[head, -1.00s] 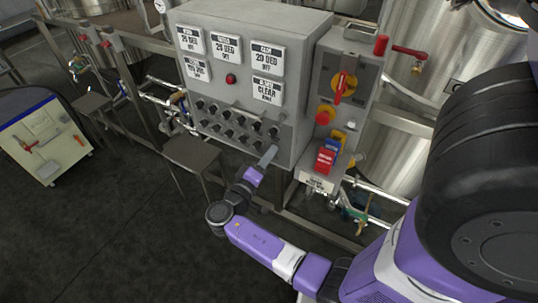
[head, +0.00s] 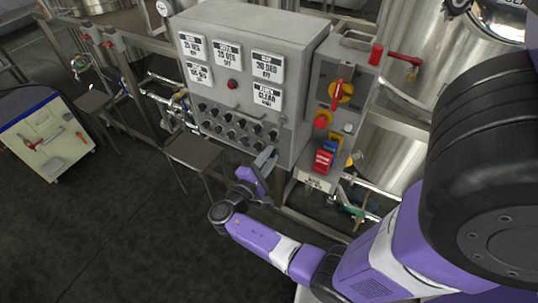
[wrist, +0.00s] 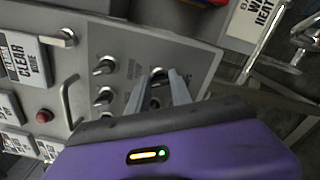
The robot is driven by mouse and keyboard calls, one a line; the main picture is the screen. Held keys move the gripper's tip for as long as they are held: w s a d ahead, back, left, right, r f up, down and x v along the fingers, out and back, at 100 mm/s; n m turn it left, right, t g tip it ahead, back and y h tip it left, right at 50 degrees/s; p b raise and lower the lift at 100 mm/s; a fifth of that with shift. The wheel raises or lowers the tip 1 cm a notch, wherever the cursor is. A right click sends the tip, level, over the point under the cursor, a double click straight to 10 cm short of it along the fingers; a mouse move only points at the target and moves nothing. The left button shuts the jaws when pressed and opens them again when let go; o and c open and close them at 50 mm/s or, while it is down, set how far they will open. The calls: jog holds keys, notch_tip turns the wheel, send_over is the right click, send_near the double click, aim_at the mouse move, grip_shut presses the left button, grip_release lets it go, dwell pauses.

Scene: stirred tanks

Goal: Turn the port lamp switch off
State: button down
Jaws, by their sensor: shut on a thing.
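The grey control cabinet (head: 300,58) carries rows of dark switch knobs (head: 230,125) on its lower front. My gripper (head: 266,158) is at the lower right corner of that knob panel. In the wrist view its two grey fingers (wrist: 158,84) reach the panel and close around a switch knob (wrist: 157,77) at the end of a row. Other knobs (wrist: 104,66) in the wrist view stand free. The labels by the knobs are too blurred to read, so I cannot tell which is the port lamp switch. The gripped knob's turn angle is mostly hidden.
A bar handle (wrist: 68,105) sticks out of the panel near the knobs. A side box with a red and yellow rotary switch (head: 339,92) stands right of the cabinet. A small metal table (head: 192,150) is left of my gripper. Open floor lies front left.

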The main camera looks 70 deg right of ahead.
jog(key=shift+n, duration=0.5)
jog(key=c, duration=1.2)
grip_release()
jog(key=shift+o, duration=0.2)
jog(key=shift+a, duration=0.1)
jog(key=b+v, duration=0.1)
jog(key=v, duration=0.6)
jog(key=shift+a+b, duration=0.3)
jog(key=shift+w, duration=0.1)
